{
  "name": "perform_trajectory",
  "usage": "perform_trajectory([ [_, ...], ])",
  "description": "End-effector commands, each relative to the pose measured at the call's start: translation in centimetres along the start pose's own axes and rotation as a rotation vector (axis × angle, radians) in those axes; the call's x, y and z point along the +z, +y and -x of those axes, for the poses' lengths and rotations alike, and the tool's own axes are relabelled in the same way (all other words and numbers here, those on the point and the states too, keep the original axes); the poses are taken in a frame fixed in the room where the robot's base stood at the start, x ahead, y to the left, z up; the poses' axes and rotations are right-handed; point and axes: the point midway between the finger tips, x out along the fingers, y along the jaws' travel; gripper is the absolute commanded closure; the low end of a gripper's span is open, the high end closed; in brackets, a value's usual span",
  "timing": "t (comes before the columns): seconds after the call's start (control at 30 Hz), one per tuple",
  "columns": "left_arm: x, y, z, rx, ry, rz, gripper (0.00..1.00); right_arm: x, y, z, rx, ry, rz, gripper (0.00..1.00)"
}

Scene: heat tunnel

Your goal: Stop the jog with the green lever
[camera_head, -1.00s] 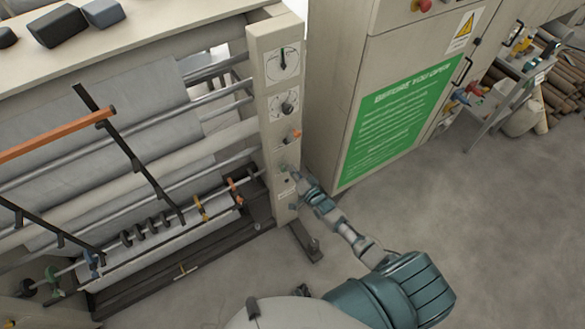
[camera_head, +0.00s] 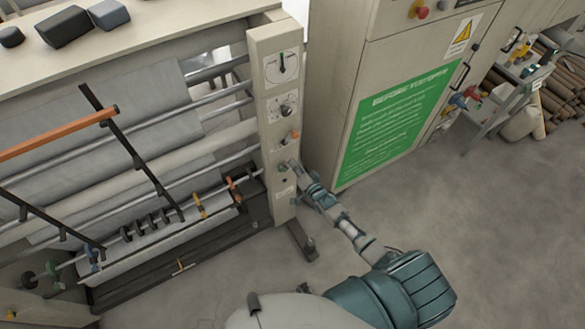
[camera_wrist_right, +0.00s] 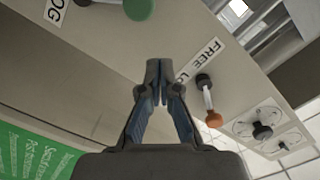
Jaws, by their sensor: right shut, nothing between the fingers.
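The green lever shows in the right wrist view as a round green knob (camera_wrist_right: 139,8) at the top edge, cut off by the frame, beside a label (camera_wrist_right: 55,10) of which "OG" can be read. In the head view it is tiny and I cannot make out its position. My right gripper (camera_wrist_right: 160,64) is shut and empty, its fingertips close to the panel, below and right of the green knob in the wrist view and apart from it. In the head view my right gripper (camera_head: 293,166) is at the front of the pale machine post (camera_head: 272,100). My left gripper is not in view.
A lever with an orange knob (camera_wrist_right: 213,119) stands by a "FREE" label (camera_wrist_right: 205,58). Dark dial knobs (camera_wrist_right: 262,131) lie beyond it. The grey cabinet with a green sign (camera_head: 395,120) stands right of the post. Open floor (camera_head: 450,220) lies at the right.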

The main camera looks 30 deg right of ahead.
Motion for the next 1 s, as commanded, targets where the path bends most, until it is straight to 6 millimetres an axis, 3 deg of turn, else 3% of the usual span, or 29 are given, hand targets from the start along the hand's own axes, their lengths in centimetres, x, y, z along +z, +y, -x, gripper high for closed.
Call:
perform_trajectory([
  [0.03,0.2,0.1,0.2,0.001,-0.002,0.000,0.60,0.2,0.3,1.8,0.005,-0.005,-0.001,1.00],
  [0.1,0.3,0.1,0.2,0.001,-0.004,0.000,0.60,0.3,0.3,3.5,0.006,-0.005,0.003,1.00],
  [0.4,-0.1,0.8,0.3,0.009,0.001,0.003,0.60,0.7,-0.5,8.7,0.005,-0.003,0.013,1.00],
  [0.8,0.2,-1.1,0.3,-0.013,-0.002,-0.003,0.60,0.0,0.3,9.9,0.003,-0.001,0.001,1.00],
  [1.0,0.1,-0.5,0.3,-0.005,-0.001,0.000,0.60,0.1,0.2,9.9,0.003,-0.001,0.002,1.00],
])
